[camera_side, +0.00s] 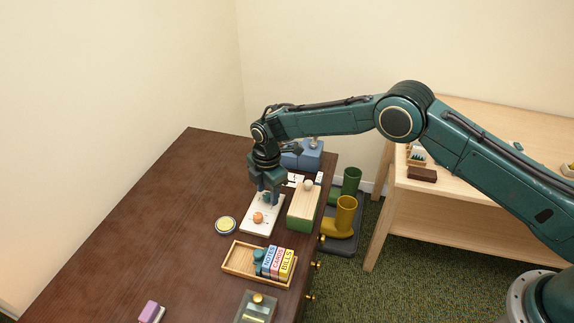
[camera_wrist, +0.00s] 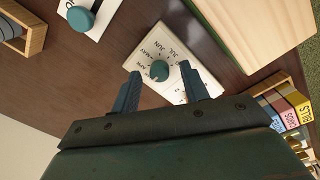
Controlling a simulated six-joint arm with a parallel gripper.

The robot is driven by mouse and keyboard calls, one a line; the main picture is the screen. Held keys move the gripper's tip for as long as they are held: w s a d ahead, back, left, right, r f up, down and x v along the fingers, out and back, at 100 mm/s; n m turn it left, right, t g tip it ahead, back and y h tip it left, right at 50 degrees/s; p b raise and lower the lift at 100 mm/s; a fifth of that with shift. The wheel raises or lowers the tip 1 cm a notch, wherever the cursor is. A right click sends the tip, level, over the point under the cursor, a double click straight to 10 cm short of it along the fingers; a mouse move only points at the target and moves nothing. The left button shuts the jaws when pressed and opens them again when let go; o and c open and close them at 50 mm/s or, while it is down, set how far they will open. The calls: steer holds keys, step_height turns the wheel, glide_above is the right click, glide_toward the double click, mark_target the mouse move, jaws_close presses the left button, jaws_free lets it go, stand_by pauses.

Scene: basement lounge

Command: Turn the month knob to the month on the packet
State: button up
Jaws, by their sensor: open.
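A white plate (camera_wrist: 184,52) lies on the dark table, with month names such as MAY, JUN and JUL printed around a teal month knob (camera_wrist: 160,70). Which month the knob points at is too small to tell. In the side view the plate (camera_side: 270,222) carries an orange round part (camera_side: 258,217) at its near end. My gripper (camera_wrist: 160,71) is open, with one finger on each side of the knob as seen in the wrist view. In the side view my gripper (camera_side: 267,196) is low over the plate's far end. Contact with the knob cannot be told. I cannot identify the packet.
A wood-topped green box (camera_side: 304,205) stands close right of the plate. A round tin (camera_side: 226,225) is to the left. A wooden tray (camera_side: 237,263) with labelled blocks is in front. Another white plate (camera_wrist: 105,10) with a teal part lies beyond. The table's left is clear.

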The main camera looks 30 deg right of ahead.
steer(key=shift+f, duration=0.15)
jaws_close()
